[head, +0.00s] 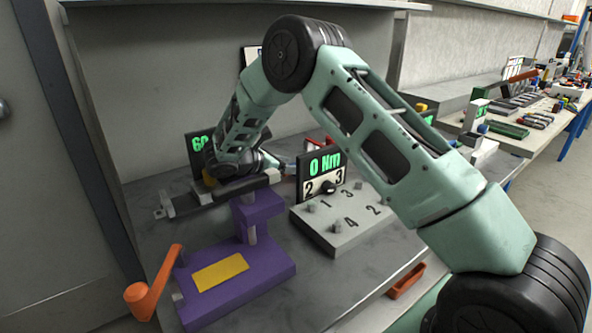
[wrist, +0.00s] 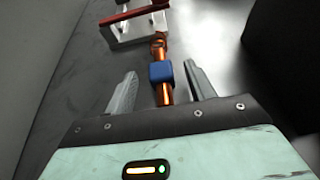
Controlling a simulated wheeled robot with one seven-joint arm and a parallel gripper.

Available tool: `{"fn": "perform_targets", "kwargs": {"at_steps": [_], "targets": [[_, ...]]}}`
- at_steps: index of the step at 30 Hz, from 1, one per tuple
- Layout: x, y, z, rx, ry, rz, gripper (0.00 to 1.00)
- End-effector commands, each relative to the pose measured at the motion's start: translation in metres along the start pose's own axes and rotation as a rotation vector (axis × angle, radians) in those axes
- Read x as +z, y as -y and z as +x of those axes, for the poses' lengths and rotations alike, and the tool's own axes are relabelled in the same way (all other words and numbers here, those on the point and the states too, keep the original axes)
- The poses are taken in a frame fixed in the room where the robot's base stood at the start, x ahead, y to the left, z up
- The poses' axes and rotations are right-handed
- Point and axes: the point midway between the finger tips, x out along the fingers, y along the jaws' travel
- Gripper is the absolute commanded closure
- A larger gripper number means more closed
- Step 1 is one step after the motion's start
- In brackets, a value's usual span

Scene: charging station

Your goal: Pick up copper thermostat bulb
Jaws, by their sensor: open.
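The copper thermostat bulb (wrist: 166,94) shows in the wrist view as a shiny copper rod with a blue band (wrist: 161,72) around it. It points away from me toward a pale fixture. My gripper (wrist: 161,74) is open, with one grey finger on each side of the rod. A gap shows between the rod and each finger. The rod's near end is hidden by the gripper body. In the head view my arm reaches over the bench to the back left; the bulb and the fingertips cannot be made out there.
A pale fixture (wrist: 138,30) with a red bar (wrist: 132,14) stands beyond the rod. In the head view a purple press (head: 243,284) with an orange handle (head: 154,284) stands at the front left. A numbered grey block (head: 343,236) and "0 Nm" display (head: 324,164) are to its right.

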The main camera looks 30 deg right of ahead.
Motion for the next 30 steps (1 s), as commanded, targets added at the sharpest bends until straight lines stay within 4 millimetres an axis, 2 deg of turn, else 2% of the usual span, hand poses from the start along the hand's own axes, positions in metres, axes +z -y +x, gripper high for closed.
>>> {"fn": "perform_targets", "kwargs": {"at_steps": [3,6,13,14,18,19,27,30], "targets": [[-0.001,0.001,0.017,-0.001,-0.001,-0.002,0.45],[-0.001,0.001,0.023,0.000,-0.001,-0.001,0.45],[-0.001,0.001,0.025,0.001,0.000,-0.001,0.45],[-0.001,0.001,0.025,0.001,0.000,-0.001,0.48],[-0.001,0.001,0.024,0.001,0.000,-0.001,0.87],[-0.001,0.001,0.024,0.001,0.000,-0.001,0.94],[0.000,0.001,0.024,0.001,0.000,0.000,0.94],[0.006,0.000,0.021,0.002,0.000,0.001,0.94]]}}
